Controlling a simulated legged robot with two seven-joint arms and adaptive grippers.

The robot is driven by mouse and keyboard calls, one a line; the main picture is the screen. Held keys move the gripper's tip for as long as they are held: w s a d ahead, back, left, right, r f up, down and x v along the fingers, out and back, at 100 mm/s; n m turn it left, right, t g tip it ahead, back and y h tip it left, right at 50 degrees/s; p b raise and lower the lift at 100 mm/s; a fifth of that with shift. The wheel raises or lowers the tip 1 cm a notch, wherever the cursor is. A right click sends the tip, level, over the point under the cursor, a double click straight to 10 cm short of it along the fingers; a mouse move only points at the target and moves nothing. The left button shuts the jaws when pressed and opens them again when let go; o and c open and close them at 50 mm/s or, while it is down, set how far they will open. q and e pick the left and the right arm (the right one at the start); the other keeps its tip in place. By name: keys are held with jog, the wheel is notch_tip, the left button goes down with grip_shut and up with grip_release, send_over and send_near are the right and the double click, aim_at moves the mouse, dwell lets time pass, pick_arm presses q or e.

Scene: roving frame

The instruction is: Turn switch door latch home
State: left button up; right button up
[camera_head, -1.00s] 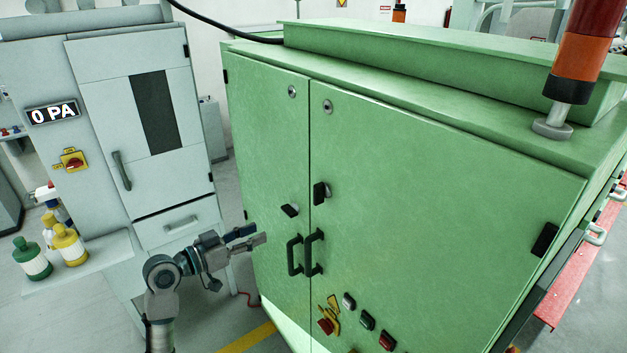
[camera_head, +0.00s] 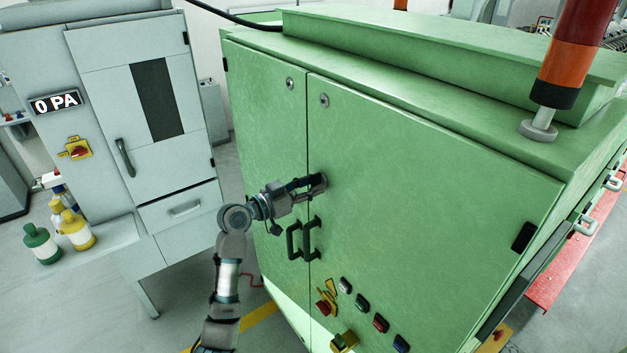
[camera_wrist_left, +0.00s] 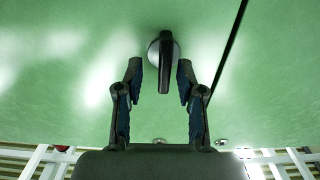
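The green cabinet (camera_head: 420,190) has two doors, with a round latch with a black handle on the right-hand one. In the wrist view the latch (camera_wrist_left: 165,62) shows, its handle pointing along the fingers. My left gripper (camera_head: 314,183) is at the right-hand door, beside the seam, and hides the latch in the head view. In the wrist view the left gripper (camera_wrist_left: 160,80) is open, one finger on each side of the handle, with gaps to both. My right gripper is not in view.
Two black pull handles (camera_head: 302,238) sit just below my gripper. Push buttons (camera_head: 362,303) and a red switch (camera_head: 325,308) are lower on the cabinet. A grey cabinet (camera_head: 140,120) with a 0 PA display and bottles (camera_head: 75,230) stand to the left.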

pick_arm(q)
jog(key=shift+x, duration=0.85)
jog(key=shift+a+f, duration=0.1)
jog(key=shift+a, duration=0.8)
jog(key=c, duration=0.6)
jog(key=shift+s, duration=0.1)
grip_shut()
jog(key=shift+s+d, duration=0.1)
jog(key=shift+d, duration=0.2)
